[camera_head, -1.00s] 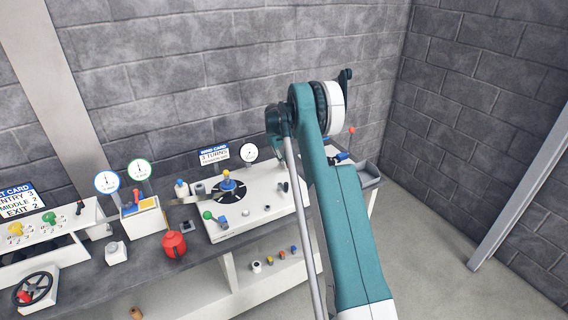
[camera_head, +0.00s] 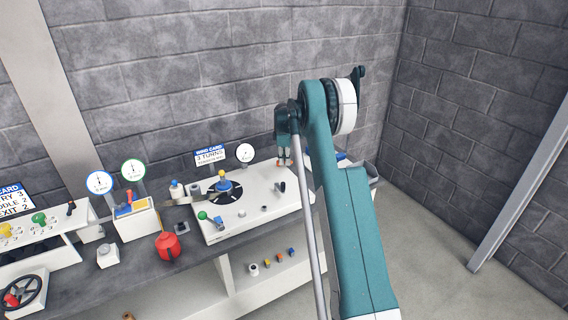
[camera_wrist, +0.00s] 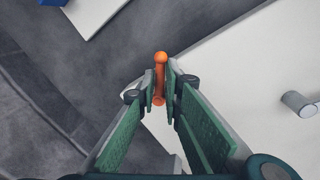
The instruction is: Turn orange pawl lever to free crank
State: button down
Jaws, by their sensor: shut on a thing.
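The orange pawl lever (camera_wrist: 160,76) shows in the wrist view as a slim rod with rounded ends, near the corner of the white deck (camera_wrist: 238,70). My gripper (camera_wrist: 163,80) has its two green-padded fingers closed on it from either side. In the head view my gripper (camera_head: 284,160) points down at the back right of the white deck (camera_head: 250,215), with a small reddish-orange bit at its tips. I cannot tell which part is the crank. A grey peg (camera_wrist: 299,104) stands on the deck, apart from my fingers; it also shows in the head view (camera_head: 281,187).
The deck also carries a black disc with a blue and yellow knob (camera_head: 223,184) and a green ball knob (camera_head: 202,215). A wind card (camera_head: 210,155) and a dial (camera_head: 245,153) stand behind. A red canister (camera_head: 168,246) is at left. My arm hides the deck's right side.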

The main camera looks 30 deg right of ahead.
jog(key=n, duration=0.2)
jog(key=w+d+n, duration=0.1)
jog(key=n, duration=0.1)
jog(key=shift+w+n+y+b, duration=0.15)
jog(key=shift+n+y+b, duration=0.15)
jog(key=shift+b, duration=0.1)
jog(key=shift+w+r+n+y, duration=0.15)
jog(key=shift+w+n, duration=0.1)
jog(key=shift+n, duration=0.45)
jog(key=shift+w+f+n+y, duration=0.1)
jog(key=shift+w+n+y, duration=0.1)
jog(key=shift+n, duration=0.5)
jog(key=c, duration=2.5)
grip_release()
jog(key=shift+r, duration=0.1)
notch_tip(320, 180, up, 12)
jog(key=s, duration=0.2)
jog(key=shift+s+f, duration=0.2)
